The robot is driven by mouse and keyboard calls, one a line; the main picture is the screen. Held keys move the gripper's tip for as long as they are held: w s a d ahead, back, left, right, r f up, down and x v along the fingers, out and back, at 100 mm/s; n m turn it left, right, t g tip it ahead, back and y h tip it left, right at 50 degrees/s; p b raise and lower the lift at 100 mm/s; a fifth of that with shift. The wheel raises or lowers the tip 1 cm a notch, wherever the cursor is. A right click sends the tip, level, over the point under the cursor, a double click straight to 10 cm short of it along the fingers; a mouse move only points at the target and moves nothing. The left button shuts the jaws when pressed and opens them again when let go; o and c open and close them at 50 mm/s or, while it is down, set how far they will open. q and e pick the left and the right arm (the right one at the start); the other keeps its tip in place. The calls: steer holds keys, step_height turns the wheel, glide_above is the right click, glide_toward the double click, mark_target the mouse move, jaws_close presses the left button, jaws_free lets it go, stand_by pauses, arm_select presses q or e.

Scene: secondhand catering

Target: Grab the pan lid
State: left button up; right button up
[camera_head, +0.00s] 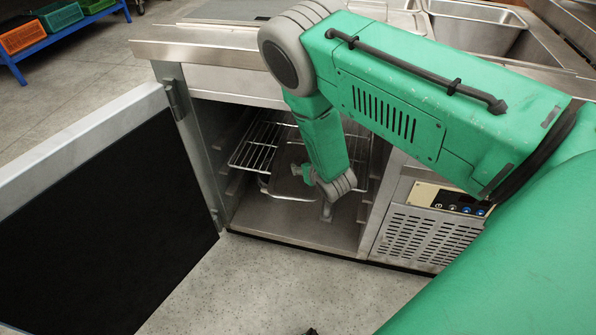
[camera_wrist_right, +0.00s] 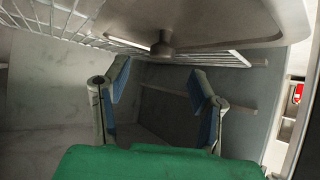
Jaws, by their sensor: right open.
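The pan lid (camera_head: 283,187), a flat grey metal plate, is inside the open cabinet at the wire rack, partly hidden by my right arm. In the right wrist view the lid (camera_wrist_right: 215,22) fills the top, with its short round knob (camera_wrist_right: 162,46) standing out from its surface. My right gripper (camera_wrist_right: 160,88) is open and empty, with its blue-padded fingers apart. The knob shows above and beyond the gap between the fingertips, not between them. In the head view the gripper is mostly hidden behind my wrist. My left gripper is not in view.
The cabinet door (camera_head: 90,215) stands open at the left. The wire rack (camera_head: 255,148) and side rails (camera_wrist_right: 205,99) are close to the gripper. The cabinet floor (camera_head: 285,222) is bare. A vented control panel (camera_head: 420,235) is to the right, and a steel counter (camera_head: 205,40) is above.

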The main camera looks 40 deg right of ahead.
mark_target(300, 163)
steer(key=shift+x, duration=0.85)
steer(key=b+x, duration=0.3)
steer(key=x, duration=0.1)
steer(key=shift+w+a+f, duration=0.1)
steer(key=shift+w+a, duration=0.05)
steer(key=shift+w, duration=0.05)
steer(key=shift+w+f, duration=0.15)
steer(key=shift+w, duration=0.3)
jaws_close()
